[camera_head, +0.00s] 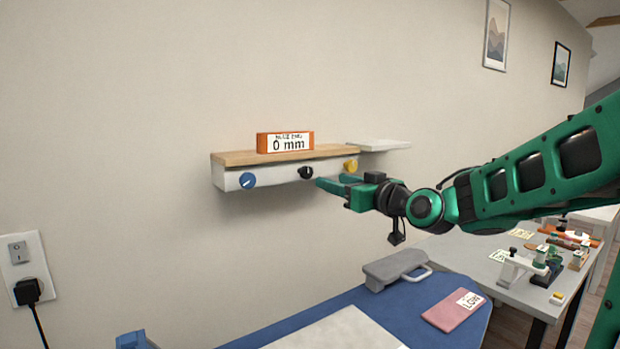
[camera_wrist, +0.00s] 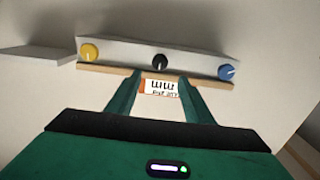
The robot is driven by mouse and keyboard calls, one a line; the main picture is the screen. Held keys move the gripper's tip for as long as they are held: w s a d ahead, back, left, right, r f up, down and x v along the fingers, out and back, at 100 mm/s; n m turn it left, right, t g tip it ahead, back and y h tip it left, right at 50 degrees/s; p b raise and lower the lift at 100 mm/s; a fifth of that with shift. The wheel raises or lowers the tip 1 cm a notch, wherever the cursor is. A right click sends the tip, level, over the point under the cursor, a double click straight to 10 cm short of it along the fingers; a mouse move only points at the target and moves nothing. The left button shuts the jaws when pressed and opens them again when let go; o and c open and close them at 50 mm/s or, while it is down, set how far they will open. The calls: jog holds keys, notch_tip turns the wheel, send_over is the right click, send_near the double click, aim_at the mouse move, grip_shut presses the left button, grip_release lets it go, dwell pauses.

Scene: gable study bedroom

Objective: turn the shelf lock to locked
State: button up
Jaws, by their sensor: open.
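The wall shelf (camera_head: 227,159) has a wooden top and a pale front panel with three round knobs. In the head view a blue knob (camera_head: 248,180) is at the left, a black knob (camera_head: 306,172) in the middle and a yellow knob (camera_head: 351,166) at the right. I cannot tell which one is the shelf lock. My gripper (camera_head: 320,183) is open and empty, in front of the panel near the black knob. The wrist view is upside down; the black knob (camera_wrist: 160,62) lies ahead between the fingertips, apart from them.
An orange block (camera_head: 286,142) labelled "0 mm" stands on the shelf. A small white ledge (camera_head: 384,145) is beside it at the right. A cluttered table (camera_head: 480,255) stands right.

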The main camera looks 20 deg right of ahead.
aim_at(308, 172)
jog(key=x, duration=1)
jog(key=shift+w+a, duration=0.1)
jog(key=shift+w, duration=0.25)
jog(key=c, duration=1)
